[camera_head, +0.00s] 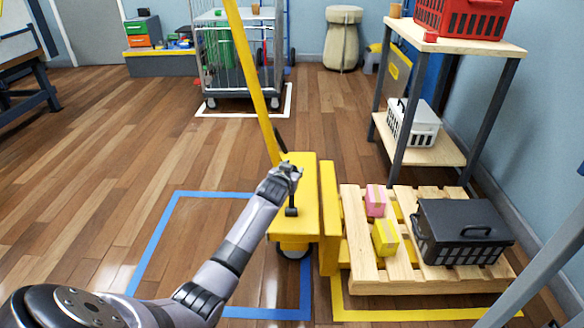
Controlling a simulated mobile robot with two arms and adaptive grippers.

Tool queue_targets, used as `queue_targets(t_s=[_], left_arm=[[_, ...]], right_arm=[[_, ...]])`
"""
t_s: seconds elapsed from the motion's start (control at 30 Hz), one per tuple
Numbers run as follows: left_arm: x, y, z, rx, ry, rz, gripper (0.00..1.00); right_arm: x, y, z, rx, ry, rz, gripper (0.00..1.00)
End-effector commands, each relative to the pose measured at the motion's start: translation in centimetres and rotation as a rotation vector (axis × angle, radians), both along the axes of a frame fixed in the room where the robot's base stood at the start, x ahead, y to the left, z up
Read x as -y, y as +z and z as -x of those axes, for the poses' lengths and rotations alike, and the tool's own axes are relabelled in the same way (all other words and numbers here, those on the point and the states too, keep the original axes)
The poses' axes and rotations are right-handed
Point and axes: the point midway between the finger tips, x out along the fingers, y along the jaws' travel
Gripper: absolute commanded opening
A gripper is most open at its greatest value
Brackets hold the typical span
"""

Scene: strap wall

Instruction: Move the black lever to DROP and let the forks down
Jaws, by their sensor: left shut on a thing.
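The yellow pallet truck (304,222) stands in the middle with its long yellow handle (252,75) leaning up to the left. The black lever (291,211) shows at the truck's body, just below my left gripper (291,171). My left gripper is shut on the lever's upper part, which the fingers partly hide. No DROP marking can be read. The forks are mostly hidden under the wooden pallet (360,262); bits of yellow show between its slats. The pallet carries a black crate (464,222), a pink box (375,201) and a yellow box (385,236). My right gripper is out of view.
A blue floor outline (159,231) lies left of the truck and a yellow one (420,314) around the pallet. A wooden-topped shelf (455,46) with crates stands behind the pallet. A wire cage cart (238,60) is at the back. The floor at left is clear.

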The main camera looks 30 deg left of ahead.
Motion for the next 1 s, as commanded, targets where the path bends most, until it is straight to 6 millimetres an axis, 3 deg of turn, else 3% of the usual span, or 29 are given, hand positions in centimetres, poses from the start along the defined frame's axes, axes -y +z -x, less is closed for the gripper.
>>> queue_targets(t_s=[0.57, 0.6, 0.9, 1.0], left_arm=[[-0.17, -0.03, -0.19, 0.003, 0.0, -0.002, 0.0], [-0.17, -0.02, -0.2, 0.003, 0.0, -0.002, 0.33], [-0.14, -0.04, -0.17, 0.003, 0.001, -0.001, 0.52], [-0.13, -0.06, -0.17, 0.002, 0.001, -0.001, 0.52]], right_arm=[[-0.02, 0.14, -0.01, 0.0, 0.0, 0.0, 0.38], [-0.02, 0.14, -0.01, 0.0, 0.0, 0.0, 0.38], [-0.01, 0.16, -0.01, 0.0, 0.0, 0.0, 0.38], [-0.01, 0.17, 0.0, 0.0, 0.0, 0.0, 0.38]])
